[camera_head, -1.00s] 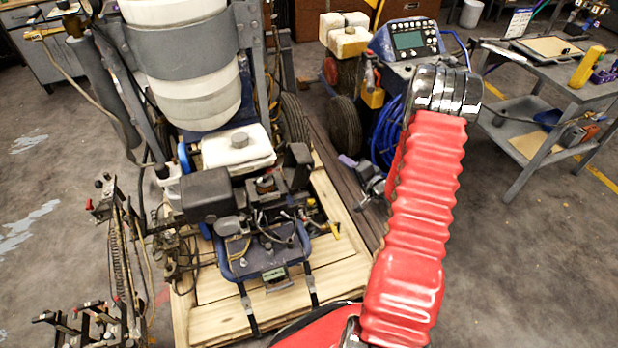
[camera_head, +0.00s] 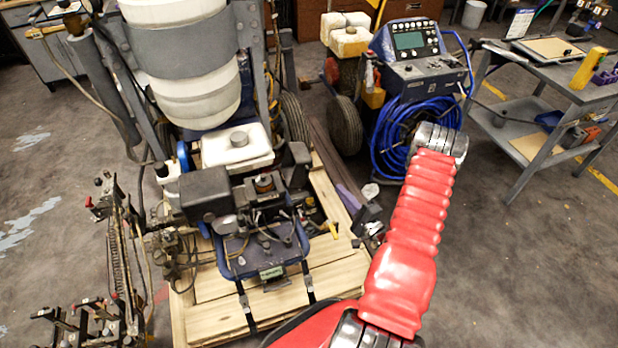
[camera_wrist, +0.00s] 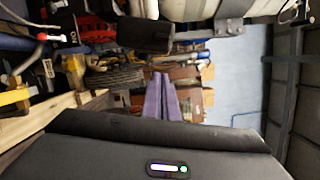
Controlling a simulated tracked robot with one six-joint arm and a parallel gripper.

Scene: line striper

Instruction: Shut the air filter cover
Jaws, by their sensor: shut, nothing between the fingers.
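The engine of the line striper sits on a wooden pallet (camera_head: 335,275) left of my arm. A black box-shaped housing (camera_head: 205,195) is on its left side, and a smaller black one (camera_head: 297,158) is on its right. I cannot tell for certain which is the air filter, or whether a cover stands open. My gripper (camera_head: 348,196) is right of the engine, near the pallet's right edge, apart from both housings. Its two purple fingers (camera_wrist: 160,97) are together and empty in the wrist view. A black housing (camera_wrist: 145,35) shows beyond them there.
A white fuel tank (camera_head: 237,146) tops the engine, below a large white drum (camera_head: 200,100). A wheeled machine with coiled blue hose (camera_head: 390,150) stands behind my arm. A grey workbench (camera_head: 560,80) is at right. Floor at lower right is clear.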

